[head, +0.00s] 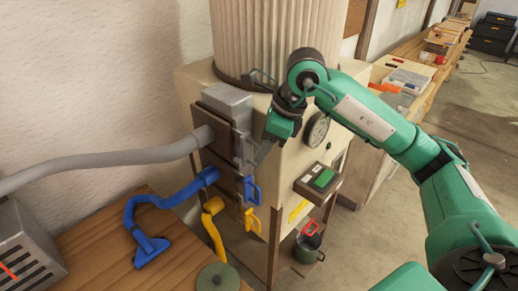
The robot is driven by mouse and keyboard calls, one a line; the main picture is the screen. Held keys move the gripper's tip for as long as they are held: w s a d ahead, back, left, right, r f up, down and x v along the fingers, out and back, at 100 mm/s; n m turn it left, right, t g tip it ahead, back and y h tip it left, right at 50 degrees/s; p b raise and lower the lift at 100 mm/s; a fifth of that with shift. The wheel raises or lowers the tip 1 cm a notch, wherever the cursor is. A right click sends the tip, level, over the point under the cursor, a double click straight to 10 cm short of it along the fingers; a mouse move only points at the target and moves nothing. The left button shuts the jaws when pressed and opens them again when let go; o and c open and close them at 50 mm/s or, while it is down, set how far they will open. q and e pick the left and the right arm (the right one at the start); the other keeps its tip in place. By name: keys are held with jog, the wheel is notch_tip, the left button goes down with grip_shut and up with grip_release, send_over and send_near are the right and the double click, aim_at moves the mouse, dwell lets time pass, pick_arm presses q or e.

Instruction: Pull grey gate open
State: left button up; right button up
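The grey gate (243,148) is the topmost of three gates on the side of a cream cabinet, beside the grey hose (110,162). My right gripper (263,152) is at the grey gate's right side, pointing down, its fingertips close to the grey handle area. The fingers overlap the grey parts, so I cannot tell whether they touch or grip the handle. Below are the blue gate handle (252,190) and the yellow gate handle (252,221). My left gripper is not in view.
A blue hose (165,203) with a flat nozzle lies on the wooden bench (105,235). The cabinet front (312,155) carries a round gauge (317,130) and a green-button box (320,180). A pot (308,250) hangs or stands below. Open floor lies right.

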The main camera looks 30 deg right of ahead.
jog(key=shift+p+x, duration=0.3)
jog(key=shift+x, duration=1.15)
grip_shut()
